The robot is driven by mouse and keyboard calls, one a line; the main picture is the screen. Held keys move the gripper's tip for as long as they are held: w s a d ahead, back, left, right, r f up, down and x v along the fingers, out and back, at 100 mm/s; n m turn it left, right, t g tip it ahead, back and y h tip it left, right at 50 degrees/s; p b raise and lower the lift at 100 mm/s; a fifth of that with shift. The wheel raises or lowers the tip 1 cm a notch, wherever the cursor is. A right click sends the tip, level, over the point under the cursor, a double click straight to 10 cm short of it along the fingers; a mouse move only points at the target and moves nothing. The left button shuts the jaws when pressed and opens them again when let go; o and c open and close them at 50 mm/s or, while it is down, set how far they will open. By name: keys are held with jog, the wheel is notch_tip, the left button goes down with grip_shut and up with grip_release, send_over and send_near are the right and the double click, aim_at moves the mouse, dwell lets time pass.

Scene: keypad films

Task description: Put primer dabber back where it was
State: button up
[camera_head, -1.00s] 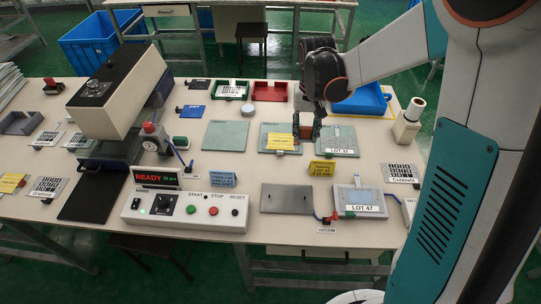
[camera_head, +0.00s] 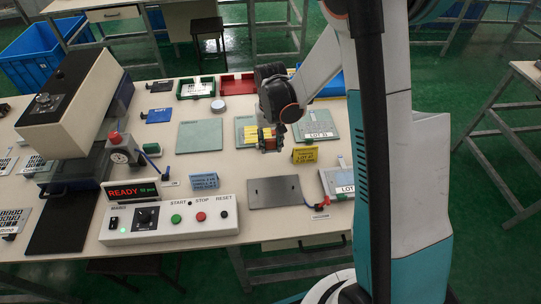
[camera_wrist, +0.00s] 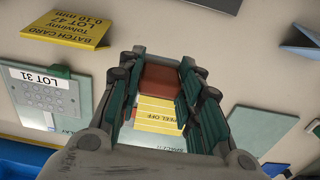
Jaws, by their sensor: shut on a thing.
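My gripper (camera_head: 268,141) is shut on a reddish-brown block, seemingly the primer dabber (camera_wrist: 160,78). The block also shows between the fingers in the head view (camera_head: 267,135). My gripper is over or just in front of a pale green plate (camera_head: 242,123) with a yellow film on it. The film, marked PEEL OFF (camera_wrist: 160,112), shows between my fingers in the wrist view, beyond the block. I cannot tell whether the block touches anything below. No marked place for the dabber can be made out.
The LOT 31 plate (camera_head: 318,126) lies to the right and a yellow batch card (camera_head: 305,155) stands in front. A grey plate (camera_head: 273,193) and control box (camera_head: 168,219) are nearer. A red tray (camera_head: 237,84) and round tin (camera_head: 218,105) lie behind. An empty green plate (camera_head: 200,135) is left.

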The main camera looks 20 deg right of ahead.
aim_at(271, 148)
jog(key=shift+f+b, duration=0.7)
jog(key=shift+f, duration=1.9)
jog(key=shift+f, duration=0.1)
jog(key=o, duration=1)
jog(key=shift+o, duration=0.2)
notch_tip(271, 148, up, 13)
jog(key=p, duration=0.4)
jog(key=shift+s+f, duration=0.1)
jog(key=shift+f, duration=0.05)
jog(key=s+r+n+t, duration=0.1)
jog(key=s+r+t, duration=0.1)
jog(key=s+r, duration=0.35)
jog(key=s+r+t, duration=0.1)
jog(key=s+r, duration=0.2)
jog(key=r, duration=0.5)
jog(key=s+r+n+t, duration=0.1)
jog(key=s+r+t, duration=0.3)
jog(key=s, duration=0.8)
jog(key=shift+s+r, duration=0.25)
jog(key=shift+s, duration=0.05)
